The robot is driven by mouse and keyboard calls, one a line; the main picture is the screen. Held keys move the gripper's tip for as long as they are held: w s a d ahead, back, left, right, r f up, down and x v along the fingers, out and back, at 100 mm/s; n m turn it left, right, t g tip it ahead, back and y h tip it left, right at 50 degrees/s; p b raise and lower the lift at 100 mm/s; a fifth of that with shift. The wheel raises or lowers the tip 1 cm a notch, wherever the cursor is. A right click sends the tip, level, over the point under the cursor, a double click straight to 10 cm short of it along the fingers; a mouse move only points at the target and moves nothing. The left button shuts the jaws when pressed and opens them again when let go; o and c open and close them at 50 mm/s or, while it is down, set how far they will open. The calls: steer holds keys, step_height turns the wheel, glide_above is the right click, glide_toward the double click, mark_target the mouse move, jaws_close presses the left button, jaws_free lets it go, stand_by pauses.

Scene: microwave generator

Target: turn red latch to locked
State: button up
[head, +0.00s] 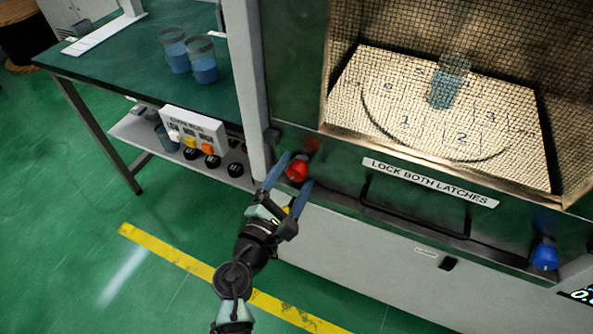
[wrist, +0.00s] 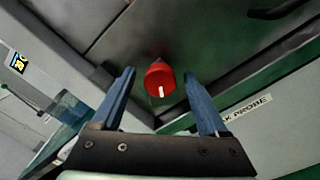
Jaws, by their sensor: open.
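The red latch (head: 297,168) is a round knob at the lower left corner of the microwave door in the head view. In the wrist view the red latch (wrist: 160,80) shows a short white mark on its lower front. My gripper (head: 292,172) is open, with its blue fingers on either side of the latch in the picture. In the wrist view my gripper (wrist: 161,92) has a finger to the left and right of the latch, with visible gaps. I cannot tell whether the fingertips reach as deep as the knob.
A blue latch (head: 544,255) is at the door's lower right. A dark bar handle (head: 415,218) runs below the "LOCK BOTH LATCHES" label (head: 430,182). Behind the mesh, a beaker (head: 447,86) stands on a numbered plate. A green bench (head: 110,75) with two beakers stands left.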

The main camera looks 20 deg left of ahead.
steer(key=shift+w, duration=0.55)
jaws_close()
